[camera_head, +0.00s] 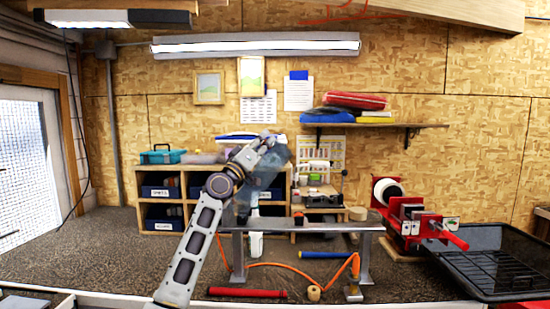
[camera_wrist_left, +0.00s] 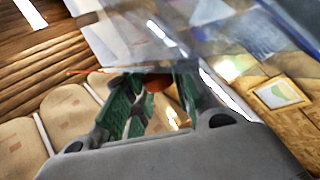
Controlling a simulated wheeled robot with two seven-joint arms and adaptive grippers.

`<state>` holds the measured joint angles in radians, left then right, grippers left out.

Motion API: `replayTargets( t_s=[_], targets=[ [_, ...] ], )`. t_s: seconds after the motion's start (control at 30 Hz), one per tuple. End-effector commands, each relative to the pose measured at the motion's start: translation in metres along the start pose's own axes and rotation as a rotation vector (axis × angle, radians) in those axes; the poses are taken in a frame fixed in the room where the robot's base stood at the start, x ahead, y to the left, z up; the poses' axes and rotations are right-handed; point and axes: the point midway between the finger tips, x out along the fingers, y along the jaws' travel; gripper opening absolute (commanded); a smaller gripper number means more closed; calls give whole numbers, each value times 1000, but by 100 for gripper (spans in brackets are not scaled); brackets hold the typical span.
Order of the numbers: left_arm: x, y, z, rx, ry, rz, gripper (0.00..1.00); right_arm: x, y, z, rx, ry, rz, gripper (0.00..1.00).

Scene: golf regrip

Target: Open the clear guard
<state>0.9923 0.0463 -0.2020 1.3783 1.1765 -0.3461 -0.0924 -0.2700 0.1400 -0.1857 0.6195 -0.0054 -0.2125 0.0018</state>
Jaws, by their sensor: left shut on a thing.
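The clear guard (camera_head: 279,157) is a bluish see-through panel above the metal bench, just beside and below my left gripper in the head view. It shows large and tilted across the top of the left wrist view (camera_wrist_left: 235,45). My left gripper (camera_head: 266,141) is raised above the bench. In the left wrist view its green-padded fingers (camera_wrist_left: 157,100) are shut on part of the guard, with a small orange-brown piece (camera_wrist_left: 157,82) showing between the tips. The exact contact is partly hidden by the fingers. My right gripper is not in view.
The metal bench (camera_head: 330,226) stands in the middle, with an orange hose (camera_head: 275,265) and a red rod (camera_head: 247,293) beneath. A red machine (camera_head: 408,225) and a black tray (camera_head: 515,236) are at right. Shelves with bins (camera_head: 160,192) stand behind.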

Motion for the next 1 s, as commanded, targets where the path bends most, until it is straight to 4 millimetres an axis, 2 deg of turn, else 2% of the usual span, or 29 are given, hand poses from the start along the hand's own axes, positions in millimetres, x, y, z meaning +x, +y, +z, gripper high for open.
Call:
replayTargets(
  t_s=[0.03, 0.27, 0.5, 0.63, 0.8, 1.0],
  targets=[
    [-4, -6, -4, -25, 22, -4, 0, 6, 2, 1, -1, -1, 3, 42],
    [-14, -16, -41, -135, 131, -5, 0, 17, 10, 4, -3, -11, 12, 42],
    [-25, -29, -71, -237, 232, -7, 0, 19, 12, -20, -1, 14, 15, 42],
    [-30, -34, -81, -272, 266, -7, 0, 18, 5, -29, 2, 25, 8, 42],
    [-33, -37, -87, -293, 286, -8, 0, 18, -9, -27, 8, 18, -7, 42],
    [-34, -38, -88, -297, 289, -8, 0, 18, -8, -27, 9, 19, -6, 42]
  ],
)
